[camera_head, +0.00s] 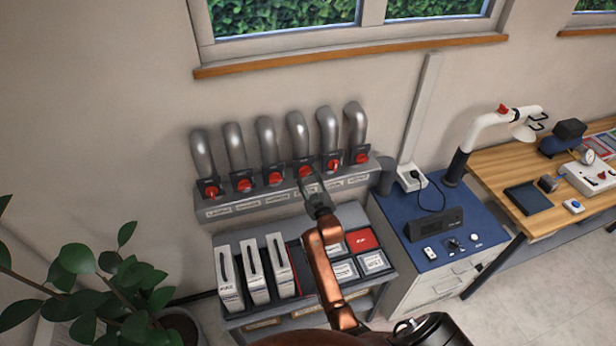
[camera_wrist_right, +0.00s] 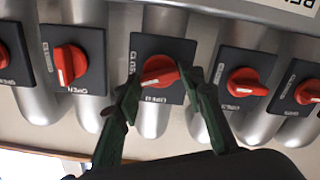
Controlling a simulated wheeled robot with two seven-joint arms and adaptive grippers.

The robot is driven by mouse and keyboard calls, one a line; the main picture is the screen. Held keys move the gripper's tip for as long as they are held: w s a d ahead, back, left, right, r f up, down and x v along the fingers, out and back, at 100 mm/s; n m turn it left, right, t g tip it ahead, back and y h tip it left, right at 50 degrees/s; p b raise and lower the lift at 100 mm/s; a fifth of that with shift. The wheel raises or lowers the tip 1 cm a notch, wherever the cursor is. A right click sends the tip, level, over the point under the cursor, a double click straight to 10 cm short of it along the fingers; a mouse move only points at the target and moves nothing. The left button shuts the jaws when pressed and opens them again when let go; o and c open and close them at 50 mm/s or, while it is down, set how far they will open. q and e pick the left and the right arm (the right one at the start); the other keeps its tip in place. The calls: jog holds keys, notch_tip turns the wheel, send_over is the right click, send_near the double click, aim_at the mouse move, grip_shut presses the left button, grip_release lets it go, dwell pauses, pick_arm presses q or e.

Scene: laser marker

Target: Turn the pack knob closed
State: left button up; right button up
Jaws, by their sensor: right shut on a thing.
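A row of red knobs on dark square plates runs along the grey ledge, each below a grey pipe. My right gripper (camera_head: 314,192) is at the fourth knob from the left (camera_head: 305,171) in the head view. In the right wrist view, this knob (camera_wrist_right: 160,72) sits between the two dark green fingers of my right gripper (camera_wrist_right: 163,84), which is shut on it. Its grip bar lies nearly level, slightly tilted, on a plate with CLOSED at the left and OPEN below. The ledge labels are too small to read. My left gripper is out of view.
Neighbouring knobs (camera_wrist_right: 65,62) and (camera_wrist_right: 244,82) stand close on both sides of the fingers. Below the ledge, a grey rack holds white file boxes (camera_head: 254,270) and a red box (camera_head: 361,240). A blue-topped cabinet (camera_head: 405,223) stands right; a plant (camera_head: 95,280) stands left.

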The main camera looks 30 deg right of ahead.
jog(key=shift+f+m+p, duration=0.1)
jog(key=shift+m+p, duration=0.55)
jog(key=shift+m, duration=1.55)
jog(key=o, duration=1.2)
jog(key=shift+c, duration=0.2)
jog(key=v, duration=0.7)
jog(key=shift+s, duration=0.25)
jog(key=shift+a, duration=0.1)
